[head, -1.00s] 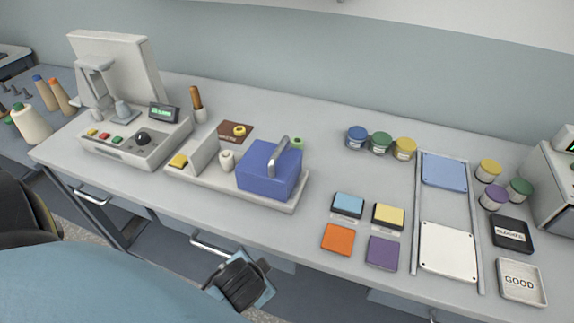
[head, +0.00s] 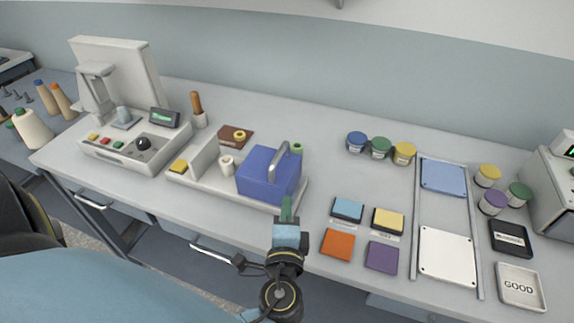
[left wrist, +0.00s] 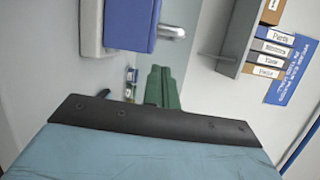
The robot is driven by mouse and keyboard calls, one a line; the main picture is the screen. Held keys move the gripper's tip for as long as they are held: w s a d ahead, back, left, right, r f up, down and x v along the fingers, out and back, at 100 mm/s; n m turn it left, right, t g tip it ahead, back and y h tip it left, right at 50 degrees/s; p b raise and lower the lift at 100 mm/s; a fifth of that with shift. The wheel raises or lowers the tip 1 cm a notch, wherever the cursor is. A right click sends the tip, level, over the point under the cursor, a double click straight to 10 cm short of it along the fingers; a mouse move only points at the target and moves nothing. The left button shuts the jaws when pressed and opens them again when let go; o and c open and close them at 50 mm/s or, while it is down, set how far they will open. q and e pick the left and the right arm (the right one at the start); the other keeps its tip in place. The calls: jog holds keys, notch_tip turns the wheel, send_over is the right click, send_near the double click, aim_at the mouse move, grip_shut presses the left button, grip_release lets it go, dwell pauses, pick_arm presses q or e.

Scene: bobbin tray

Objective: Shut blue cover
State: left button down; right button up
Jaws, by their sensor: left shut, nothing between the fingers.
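The blue cover (head: 265,177) is a boxy block with a grey arched handle (head: 279,156). It sits at the right part of the long pale tray (head: 213,185). A white bobbin (head: 227,165) stands left of it, and a green-topped bobbin (head: 297,148) shows behind it. My left gripper (head: 287,206) has its green fingers shut and empty, in front of the tray's front edge near the cover's lower right. In the left wrist view the fingers (left wrist: 161,88) point towards the blue cover (left wrist: 130,22) and its handle (left wrist: 172,32). My right gripper is not in view.
A grey control box (head: 133,147) stands to the left. Blue and yellow pads (head: 348,208) (head: 388,219), orange and purple squares and a railed panel (head: 446,252) lie to the right. Paint-like jars (head: 380,145) stand behind. The table between tray and jars is clear.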

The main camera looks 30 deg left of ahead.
aim_at(287, 176)
pick_arm(q)
jog(key=w+a+m+p, duration=0.1)
jog(key=w, duration=0.2)
jog(key=w+a+r+t+p, duration=0.1)
jog(key=w+a, duration=0.1)
jog(key=w, duration=0.1)
jog(key=w+a+r+m+h+p, duration=0.1)
jog(key=w+a+p, duration=0.1)
jog(key=w, duration=0.1)
jog(key=shift+w+a+m+t, duration=0.1)
jog(key=shift+m+t, duration=0.2)
jog(key=shift+a, duration=0.35)
